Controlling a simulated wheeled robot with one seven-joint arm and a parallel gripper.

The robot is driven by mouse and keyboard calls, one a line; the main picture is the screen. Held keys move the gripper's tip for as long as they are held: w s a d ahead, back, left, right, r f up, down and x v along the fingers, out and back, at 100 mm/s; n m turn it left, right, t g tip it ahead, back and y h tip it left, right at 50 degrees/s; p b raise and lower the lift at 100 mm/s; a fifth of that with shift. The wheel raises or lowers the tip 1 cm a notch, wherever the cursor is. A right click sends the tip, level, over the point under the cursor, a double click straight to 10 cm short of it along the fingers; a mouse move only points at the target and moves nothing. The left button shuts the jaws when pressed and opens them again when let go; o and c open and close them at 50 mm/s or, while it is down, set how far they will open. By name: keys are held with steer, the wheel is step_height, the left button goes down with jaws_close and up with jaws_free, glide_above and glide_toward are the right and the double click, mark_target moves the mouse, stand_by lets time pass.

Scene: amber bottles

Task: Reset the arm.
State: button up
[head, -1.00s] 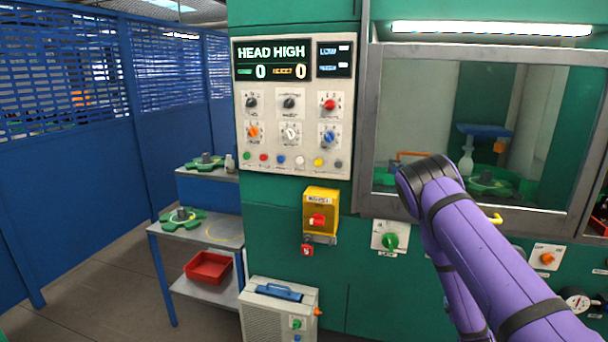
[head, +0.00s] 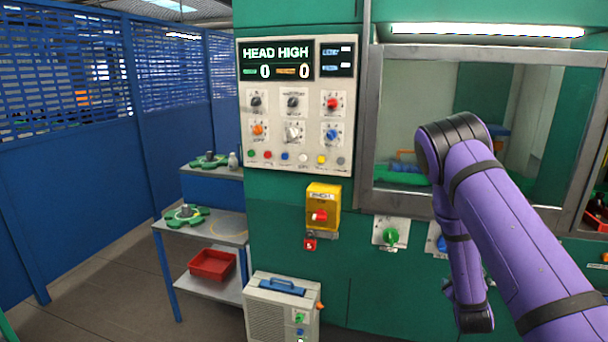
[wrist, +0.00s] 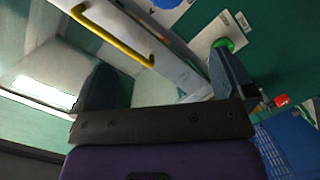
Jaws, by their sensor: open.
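My purple arm (head: 510,235) crosses the right side of the head view, in front of the green machine. Its dark-capped elbow is in front of the window frame, and a lower purple link hangs down from there. My gripper does not show in the head view. In the wrist view my gripper (wrist: 160,68) has its two dark fingers wide apart. I see nothing held between them. The machine's frame and a yellow handle (wrist: 112,38) show beyond the fingers, tilted in the picture.
The control panel (head: 295,185), yellow switch box (head: 323,200) and green knob (head: 391,236) are on the machine front, left of my arm. A grey cabinet (head: 265,312) stands below. A side table (head: 228,222) with a red bin (head: 212,264) is at left. Floor shows at lower left.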

steer(key=s+a+r+m+g+y, duration=0.1)
steer(key=s+a+r+m+g, duration=0.15)
steer(key=r, duration=0.55)
steer(key=s+a+r+m+g+y, duration=0.1)
steer(key=s+a+r+m+y, duration=0.15)
steer(key=r, duration=0.55)
steer(key=s+a+r+m+g+y, duration=0.15)
steer(key=a+r, duration=0.25)
steer(key=r, duration=0.4)
steer(key=s+a+r+g, duration=0.1)
steer(key=s+r, duration=0.3)
steer(key=s, duration=0.6)
steer(key=s+a+r+g, duration=0.2)
steer(key=s+r, duration=0.2)
steer(key=s, duration=0.6)
steer(key=s+a+r+g+y, duration=0.1)
steer(key=s+r, duration=0.3)
steer(key=s, duration=0.6)
steer(key=shift+s+a+r+g, duration=0.15)
steer(key=shift+s+a+g, duration=0.25)
steer(key=shift+a+g, duration=0.3)
steer(key=shift+a, duration=0.1)
